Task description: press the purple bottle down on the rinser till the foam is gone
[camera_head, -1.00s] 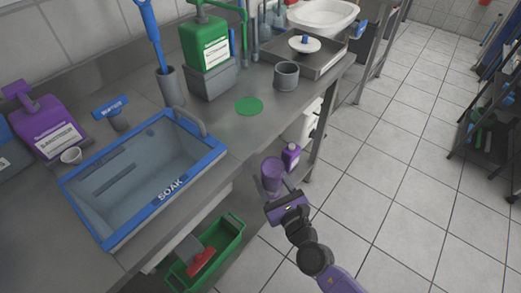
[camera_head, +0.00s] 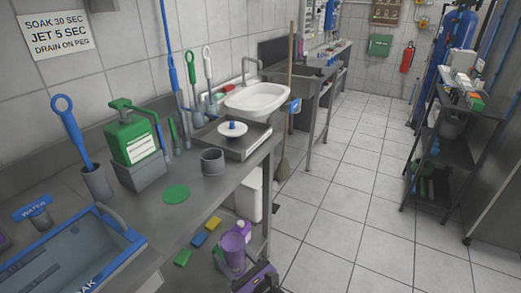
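A translucent purple bottle (camera_head: 233,246) is at the bottom of the view, at the front edge of the steel counter. My gripper (camera_head: 248,272) is beside its lower part and appears shut on it; the fingertips are partly hidden. The rinser (camera_head: 232,129), a white disc with a blue knob-like centre, sits on a grey steel tray (camera_head: 249,148) farther back on the counter. The bottle is well short of the rinser, nearer to me and lower in the picture. Foam inside the bottle cannot be made out.
A green dispenser (camera_head: 132,137) stands left, a blue-rimmed soak basin (camera_head: 131,236) at front left, a white sink (camera_head: 257,98) behind.

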